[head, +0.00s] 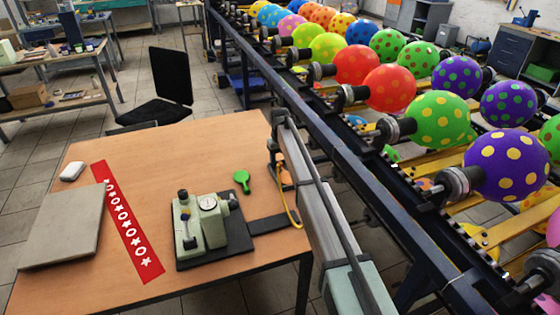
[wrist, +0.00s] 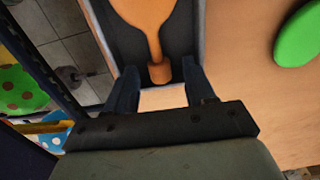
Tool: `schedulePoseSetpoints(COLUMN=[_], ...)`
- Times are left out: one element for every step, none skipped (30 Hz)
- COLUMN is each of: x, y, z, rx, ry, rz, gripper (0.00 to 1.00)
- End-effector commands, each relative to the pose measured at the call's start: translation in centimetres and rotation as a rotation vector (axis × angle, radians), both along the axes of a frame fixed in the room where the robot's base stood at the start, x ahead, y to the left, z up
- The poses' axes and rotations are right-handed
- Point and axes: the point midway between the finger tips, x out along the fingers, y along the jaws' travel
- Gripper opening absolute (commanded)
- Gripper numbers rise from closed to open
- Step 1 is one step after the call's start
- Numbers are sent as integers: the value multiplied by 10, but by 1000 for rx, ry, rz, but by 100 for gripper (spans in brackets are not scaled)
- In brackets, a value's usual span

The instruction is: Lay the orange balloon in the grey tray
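The orange balloon (wrist: 148,16) is flat and uninflated. In the wrist view it lies inside the grey tray (wrist: 203,22), which has a dark floor and a pale rim; the balloon's far end is cut off by the frame. My gripper (wrist: 160,70) is open, its two fingers at the near end of the tray. The balloon's neck is between the fingertips, with a gap on each side. In the head view a bit of orange (head: 285,175) shows beside my arm at the table's right edge; my arm hides most of the tray there.
A flat green balloon (head: 242,181) lies on the table (head: 160,165), left of my arm. A gauge device (head: 205,222), a red strip with white shapes (head: 126,220) and a grey slab (head: 62,228) are further left. The conveyor with dotted balloons (head: 440,120) runs along the right.

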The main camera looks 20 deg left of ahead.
Motion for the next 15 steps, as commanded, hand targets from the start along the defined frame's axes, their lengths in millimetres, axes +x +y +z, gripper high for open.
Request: schedulePoseSetpoints(x=[0, 0, 0, 0, 0, 0, 0, 0, 0, 0, 0, 0, 0, 0, 0], y=[0, 0, 0, 0, 0, 0, 0, 0, 0, 0, 0, 0, 0, 0, 0], z=[0, 0, 0, 0, 0, 0, 0, 1, 2, 4, 6, 10, 14, 18, 24], rx=[0, 0, 0, 0, 0, 0, 0, 0, 0, 1, 1, 1, 1, 1, 1], ry=[0, 0, 0, 0, 0, 0, 0, 0, 0, -1, -1, -1, -1, -1, -1], rz=[0, 0, 0, 0, 0, 0, 0, 0, 0, 0, 0, 0, 0, 0, 0], gripper=[56, 56, 56, 56, 56, 56, 56, 56, 56, 56, 56, 56, 56, 56, 56])
